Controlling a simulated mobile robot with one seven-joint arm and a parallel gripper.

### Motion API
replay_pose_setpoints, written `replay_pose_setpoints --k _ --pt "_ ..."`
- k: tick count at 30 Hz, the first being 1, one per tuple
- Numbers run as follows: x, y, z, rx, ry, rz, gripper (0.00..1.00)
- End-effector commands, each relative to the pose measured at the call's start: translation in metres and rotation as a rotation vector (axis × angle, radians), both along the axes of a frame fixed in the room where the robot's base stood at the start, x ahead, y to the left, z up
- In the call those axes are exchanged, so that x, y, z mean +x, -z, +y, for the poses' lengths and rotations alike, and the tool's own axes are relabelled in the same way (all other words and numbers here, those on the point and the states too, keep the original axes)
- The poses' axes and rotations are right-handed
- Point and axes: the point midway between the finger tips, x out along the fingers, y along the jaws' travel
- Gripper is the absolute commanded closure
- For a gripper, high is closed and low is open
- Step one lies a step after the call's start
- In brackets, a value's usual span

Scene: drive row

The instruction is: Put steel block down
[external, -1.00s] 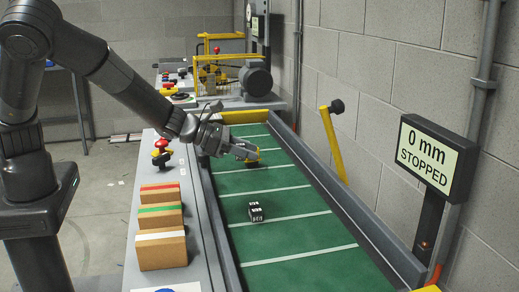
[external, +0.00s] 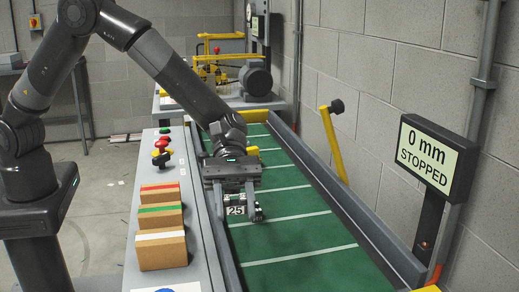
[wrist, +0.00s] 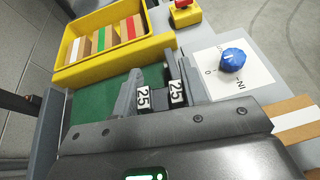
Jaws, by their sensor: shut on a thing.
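The steel block (external: 236,211) is small and dark with white labels reading 25. My gripper (external: 238,212) is shut on it, pointing down over the near left part of the green belt (external: 300,238). The block also shows between the fingers in the wrist view (wrist: 176,93), with two 25 labels facing the camera. The fingers hide part of it. I cannot tell whether its underside touches the belt.
A display (external: 430,155) reads 0 mm STOPPED. A yellow tray (wrist: 120,57) and blue knob (wrist: 232,60) show in the wrist view. The belt's near part is clear.

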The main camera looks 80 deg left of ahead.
Motion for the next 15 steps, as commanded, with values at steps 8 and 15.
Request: replay_pose_setpoints --k 8,15 --pt "-0.023 -0.04 -0.011 -0.002 0.251 -0.003 0.9" --pt "-0.028 -0.004 -0.012 0.003 0.293 0.005 0.91"
